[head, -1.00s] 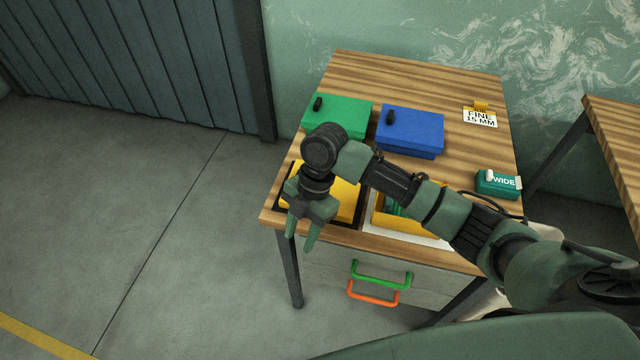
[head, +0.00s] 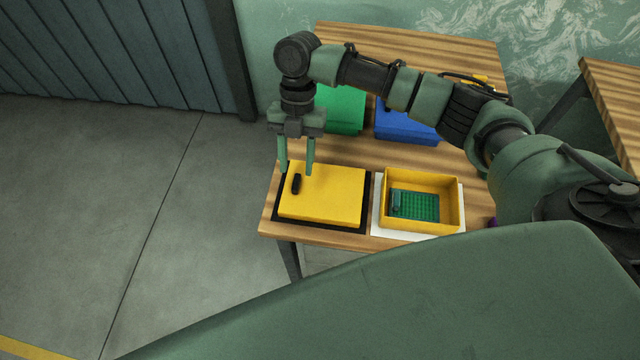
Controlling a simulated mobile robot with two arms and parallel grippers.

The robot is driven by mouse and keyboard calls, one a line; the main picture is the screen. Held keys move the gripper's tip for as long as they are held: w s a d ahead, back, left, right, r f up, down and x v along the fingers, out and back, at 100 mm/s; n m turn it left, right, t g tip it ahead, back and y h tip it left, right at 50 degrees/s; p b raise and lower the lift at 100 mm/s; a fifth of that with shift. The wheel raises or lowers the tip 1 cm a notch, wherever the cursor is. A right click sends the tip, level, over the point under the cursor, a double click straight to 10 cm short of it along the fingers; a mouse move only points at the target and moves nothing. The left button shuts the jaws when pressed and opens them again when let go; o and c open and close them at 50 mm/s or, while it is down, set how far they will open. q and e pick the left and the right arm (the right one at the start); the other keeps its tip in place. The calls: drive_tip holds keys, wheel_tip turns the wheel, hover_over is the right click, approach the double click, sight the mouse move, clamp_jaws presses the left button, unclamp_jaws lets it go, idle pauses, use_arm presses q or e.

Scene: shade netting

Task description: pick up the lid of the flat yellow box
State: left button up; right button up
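The flat yellow lid (head: 335,196) lies on a black mat at the front left of the wooden table. Its small black handle (head: 296,184) stands near the lid's left edge. The open yellow box (head: 455,205) sits to its right on a white sheet, with green netting (head: 415,206) inside. My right gripper (head: 296,172) points down with its fingers apart, just above the handle, one finger on each side of it in the picture. Whether the fingers are level with the handle cannot be told. My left gripper is not in view.
A green box (head: 345,108) and a blue box (head: 405,122) stand behind, partly hidden by my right arm. The table's front edge (head: 330,236) is close to the lid. A second table (head: 612,95) stands at the right.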

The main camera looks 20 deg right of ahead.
sight(296, 181)
drive_tip(key=shift+w+p+x, duration=0.1)
drive_tip(key=shift+p+x, duration=0.25)
drive_tip(key=shift+x, duration=0.25)
drive_tip(key=shift+w+p+x, duration=0.15)
drive_tip(key=shift+p+x, duration=0.2)
drive_tip(key=shift+x, duration=0.3)
wheel_tip(296, 181, down, 2)
drive_tip(key=shift+s+f, duration=0.15)
clamp_jaws()
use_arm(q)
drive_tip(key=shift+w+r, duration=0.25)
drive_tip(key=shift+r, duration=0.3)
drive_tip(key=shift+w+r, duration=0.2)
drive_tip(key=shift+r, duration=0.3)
